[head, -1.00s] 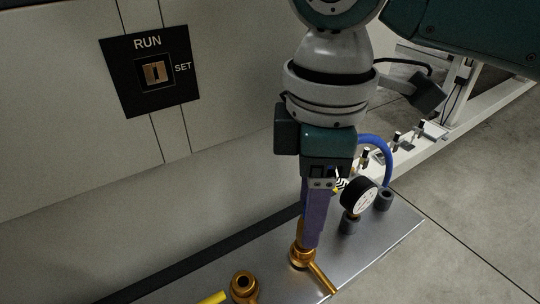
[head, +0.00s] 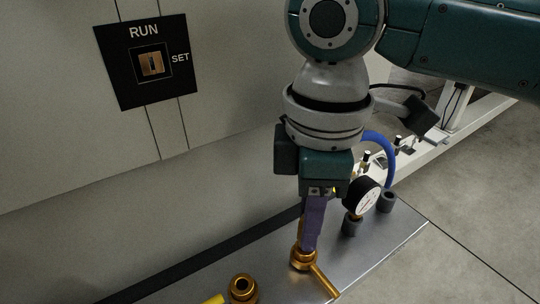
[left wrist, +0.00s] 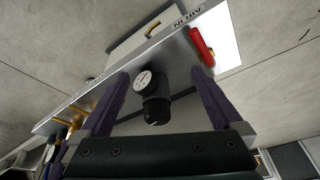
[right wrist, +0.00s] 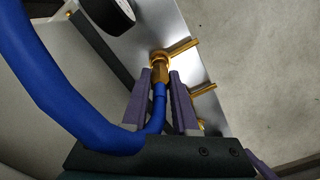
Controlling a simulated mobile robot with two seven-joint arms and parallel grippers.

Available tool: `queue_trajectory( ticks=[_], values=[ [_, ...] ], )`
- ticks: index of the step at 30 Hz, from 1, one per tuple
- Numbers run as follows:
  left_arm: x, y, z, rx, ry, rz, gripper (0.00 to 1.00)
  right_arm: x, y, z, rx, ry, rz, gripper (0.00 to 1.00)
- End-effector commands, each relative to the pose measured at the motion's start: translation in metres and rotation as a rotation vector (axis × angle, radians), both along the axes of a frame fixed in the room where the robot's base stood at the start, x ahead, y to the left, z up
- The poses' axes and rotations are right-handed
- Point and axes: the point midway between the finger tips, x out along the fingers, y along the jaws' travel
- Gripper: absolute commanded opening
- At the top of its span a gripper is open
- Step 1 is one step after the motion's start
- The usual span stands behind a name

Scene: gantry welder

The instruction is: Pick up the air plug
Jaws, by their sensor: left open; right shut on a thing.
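My right gripper (head: 306,250) points down at a brass fitting with a lever (head: 322,284) on the metal plate. In the right wrist view, its purple fingers (right wrist: 167,80) are shut on the air plug (right wrist: 160,76), a brass piece at the end of a blue hose (right wrist: 35,75). The plug's tip is at the brass fitting (right wrist: 183,47); how far it sits in is unclear. In the head view the fingers hide the plug. My left gripper (left wrist: 160,80) is open and empty in the left wrist view, and outside the head view.
A round gauge (head: 367,198) and grey posts (head: 388,202) stand right of the gripper. Another brass fitting (head: 243,286) is nearer left on the plate (head: 385,243). A panel marked RUN and SET (head: 147,62) is on the wall. A red handle (left wrist: 202,46) shows by the left gripper.

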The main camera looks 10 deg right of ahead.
Motion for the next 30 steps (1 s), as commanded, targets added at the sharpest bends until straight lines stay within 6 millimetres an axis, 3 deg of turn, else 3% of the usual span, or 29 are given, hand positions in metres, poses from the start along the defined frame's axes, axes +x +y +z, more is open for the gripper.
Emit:
queue_trajectory(
  ticks=[17, 23, 30],
  values=[
    [0.0, 0.0, 0.003, 0.0, 0.0, 0.0, 1.0, 0.0, 0.0, 0.005, 0.001, -0.001, 0.0, 0.0],
    [0.0, 0.0, 0.022, 0.0, 0.0, 0.0, 1.0, 0.001, 0.001, 0.043, 0.003, -0.004, 0.001, 0.0],
    [0.0, 0.0, 0.053, 0.0, 0.0, 0.0, 1.0, 0.001, 0.001, 0.117, 0.003, -0.005, 0.0, 0.0]
  ],
)
